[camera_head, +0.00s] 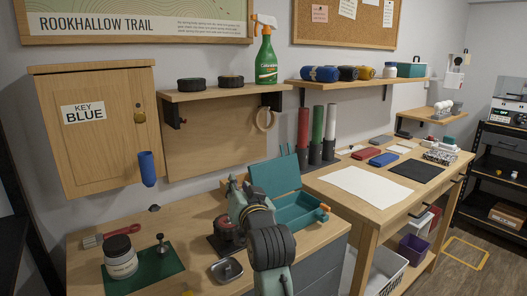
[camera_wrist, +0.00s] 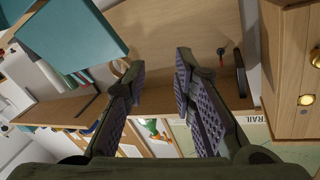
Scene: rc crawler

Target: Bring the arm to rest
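My arm rises from the bottom middle of the head view, and its end (camera_head: 240,192) is over the near bench beside the open teal box (camera_head: 298,211). The fingers are hard to make out there. In the wrist view my gripper (camera_wrist: 157,72) has its two fingers with purple ridged pads apart and nothing between them. The teal box lid (camera_wrist: 75,38) shows at upper left of the wrist view, close to the left finger. Behind the gripper is the wooden back panel below the shelf, which also shows in the head view (camera_head: 215,140).
A key cabinet (camera_head: 105,130) with a blue cup-like piece (camera_head: 147,168) hangs at left. A white-labelled jar (camera_head: 120,258) stands on a green mat (camera_head: 165,268). A metal dish (camera_head: 226,270) lies near my arm. A shelf (camera_head: 225,92) holds wheels and a spray bottle (camera_head: 266,62).

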